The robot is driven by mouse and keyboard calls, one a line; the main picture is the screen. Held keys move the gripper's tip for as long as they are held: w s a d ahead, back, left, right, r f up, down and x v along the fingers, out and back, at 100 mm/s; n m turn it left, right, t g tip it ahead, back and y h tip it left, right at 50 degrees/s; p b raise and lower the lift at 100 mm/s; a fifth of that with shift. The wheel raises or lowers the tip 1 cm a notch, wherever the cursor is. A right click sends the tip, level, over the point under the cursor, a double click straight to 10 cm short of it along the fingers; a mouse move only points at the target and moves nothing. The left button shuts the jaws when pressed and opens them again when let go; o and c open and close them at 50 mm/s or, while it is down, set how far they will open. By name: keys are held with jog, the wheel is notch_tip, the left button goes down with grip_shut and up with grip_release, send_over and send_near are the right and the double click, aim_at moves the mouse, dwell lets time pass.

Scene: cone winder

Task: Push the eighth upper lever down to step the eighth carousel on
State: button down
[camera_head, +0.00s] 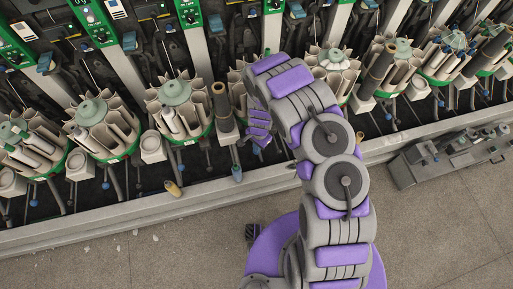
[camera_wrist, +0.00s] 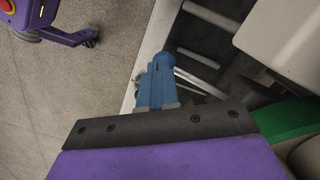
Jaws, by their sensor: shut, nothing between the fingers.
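My arm reaches up to the winder, and my gripper (camera_head: 262,141) is low in front of a carousel near the middle of the head view. In the wrist view my gripper (camera_wrist: 156,108) is shut and holds nothing. A blue lever end (camera_wrist: 156,84) shows directly in front of it; whether they touch cannot be told. In the head view a blue-tipped lever (camera_head: 237,173) juts out just left of my gripper. The carousel (camera_head: 240,80) behind is partly hidden by my arm. Which lever is the eighth cannot be read.
More carousels (camera_head: 105,122) with cones line the machine both ways. A yellow-tipped lever (camera_head: 173,189) juts out to the left. A pale ledge (camera_head: 110,214) runs along the front. A grey metal unit (camera_head: 450,155) stands on the floor at right.

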jog(key=shift+a, duration=0.1)
jog(key=shift+w+d+r+p, duration=0.65)
jog(key=shift+w+d+r, duration=1.15)
jog(key=shift+r, duration=3.35)
jog(key=s+d+f, duration=0.1)
jog(key=s+d, duration=0.2)
jog(key=s, duration=1.2)
jog(key=shift+f+b, duration=0.3)
jog(key=shift+b, duration=0.15)
